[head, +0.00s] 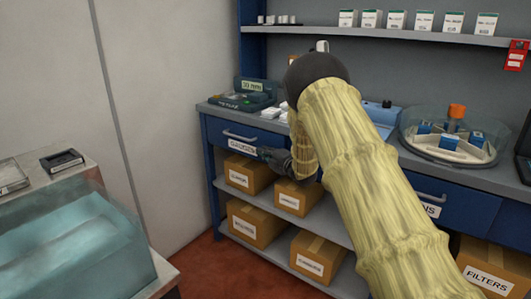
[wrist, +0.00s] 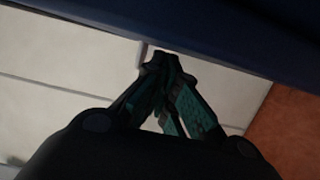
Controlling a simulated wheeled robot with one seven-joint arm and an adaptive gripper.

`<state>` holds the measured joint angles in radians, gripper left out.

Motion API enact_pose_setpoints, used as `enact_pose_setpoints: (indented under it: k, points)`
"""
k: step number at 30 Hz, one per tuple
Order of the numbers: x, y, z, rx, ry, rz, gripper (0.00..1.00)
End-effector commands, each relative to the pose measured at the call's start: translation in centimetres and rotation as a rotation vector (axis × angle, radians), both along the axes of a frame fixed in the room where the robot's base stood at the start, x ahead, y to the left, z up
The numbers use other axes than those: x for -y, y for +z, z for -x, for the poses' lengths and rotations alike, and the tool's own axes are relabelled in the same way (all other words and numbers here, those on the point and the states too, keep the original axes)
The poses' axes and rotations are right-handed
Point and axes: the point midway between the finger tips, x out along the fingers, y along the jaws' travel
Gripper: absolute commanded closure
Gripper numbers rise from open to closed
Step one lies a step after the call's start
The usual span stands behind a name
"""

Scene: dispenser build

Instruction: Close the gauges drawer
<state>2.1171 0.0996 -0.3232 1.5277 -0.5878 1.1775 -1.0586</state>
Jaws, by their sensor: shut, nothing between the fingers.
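The gauges drawer (head: 222,127) is a blue drawer front with a pale bar handle (head: 240,137) and a white label, at the left of the workbench in the head view. How far it stands out is hard to tell. My gripper (head: 266,154) is shut and empty, at the lower right of this drawer front beside its label. In the wrist view the shut fingertips (wrist: 158,58) are close to the lower edge of a dark blue surface (wrist: 230,32). I cannot tell whether they touch it. My arm hides the drawer's right part.
Cardboard boxes (head: 250,174) stand on the shelves below. A second blue drawer (head: 465,205) is at the right. The worktop holds a green case (head: 247,98) and a clear round tray (head: 449,152). A translucent bin (head: 75,240) stands at front left.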

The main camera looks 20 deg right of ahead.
Motion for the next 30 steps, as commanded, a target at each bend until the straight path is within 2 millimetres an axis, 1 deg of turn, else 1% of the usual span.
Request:
enact_pose_setpoints:
  k: [1, 3, 5, 6, 12, 18, 21, 24, 30]
  points:
    - [-1.2, -0.1, 0.2, -0.002, 0.006, 0.000, 1.00]
    - [-2.8, -0.1, 0.5, -0.004, 0.013, 0.001, 1.00]
    - [-3.9, -0.1, 0.9, -0.004, 0.016, 0.001, 1.00]
    - [-3.2, 0.0, 1.8, -0.004, 0.014, 0.001, 1.00]
    - [-1.5, -0.2, 5.6, -0.005, 0.009, 0.000, 1.00]
    - [-0.5, -0.2, 8.6, -0.004, 0.009, 0.000, 1.00]
    - [-0.2, -0.2, 9.6, -0.004, 0.009, -0.001, 1.00]
    - [0.0, -0.2, 10.2, -0.004, 0.010, 0.000, 1.00]
    - [-0.1, -0.4, 10.5, -0.007, 0.010, -0.003, 1.00]
